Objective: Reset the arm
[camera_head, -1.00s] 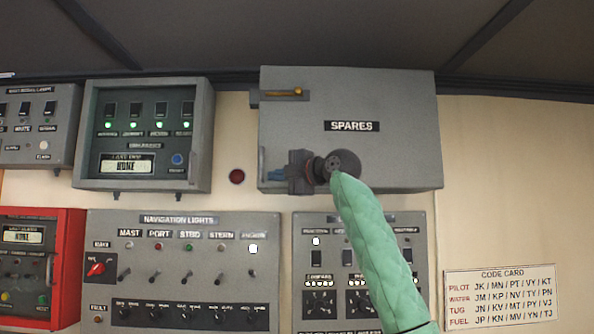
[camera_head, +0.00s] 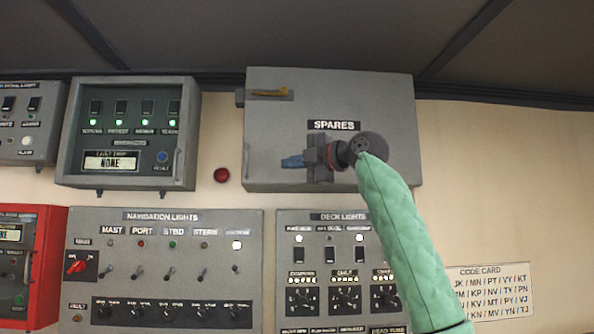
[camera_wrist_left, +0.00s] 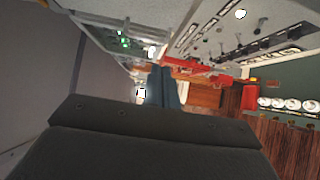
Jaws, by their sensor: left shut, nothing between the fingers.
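My left arm in its green quilted sleeve rises from the lower right of the head view, and its dark wrist turns to the left. My left gripper (camera_head: 291,161) has blue fingers shut together with nothing between them. It shows in front of the lower left part of the grey SPARES cabinet (camera_head: 380,95), apart from the yellow handle (camera_head: 268,92) above it. In the left wrist view, the blue fingers (camera_wrist_left: 160,88) point away, close together and empty. My right gripper is in neither view.
A red button (camera_head: 222,175) is on the wall left of the cabinet. The navigation lights panel (camera_head: 165,285) and deck lights panel (camera_head: 300,265) are below. A code card (camera_head: 490,290) is at the lower right. The wall right of the cabinet is bare.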

